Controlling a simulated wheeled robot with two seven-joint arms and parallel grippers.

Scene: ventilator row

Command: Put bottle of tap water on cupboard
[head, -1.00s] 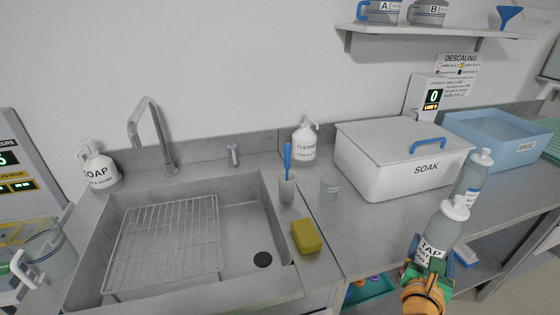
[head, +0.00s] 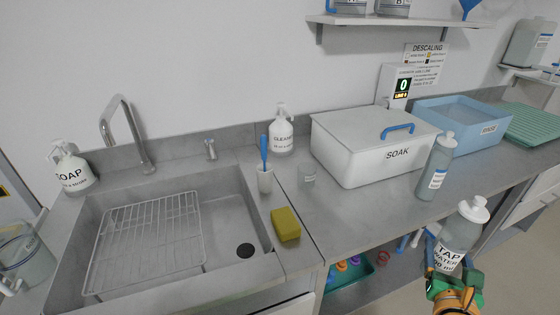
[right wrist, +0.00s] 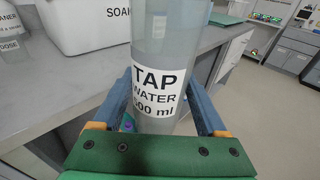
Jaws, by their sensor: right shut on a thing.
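The bottle of tap water (head: 463,236) is grey and clear with a white cap and a label reading TAP WATER. My right gripper (head: 450,258) is shut on its lower part and holds it nearly upright, off the front edge of the counter. In the right wrist view the bottle (right wrist: 158,45) stands between the two blue fingers (right wrist: 158,100). A grey-white unit with drawer fronts (head: 534,200) shows at the far right; I cannot tell whether it is the cupboard. My left gripper is not in view.
A similar bottle (head: 435,172) stands on the counter (head: 345,215) beside the white SOAK box (head: 365,158). A blue RINSE tub (head: 470,136) and a green ribbed mat (head: 532,125) lie beyond. A lower shelf (head: 385,285) holds small coloured items. The floor shows at right.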

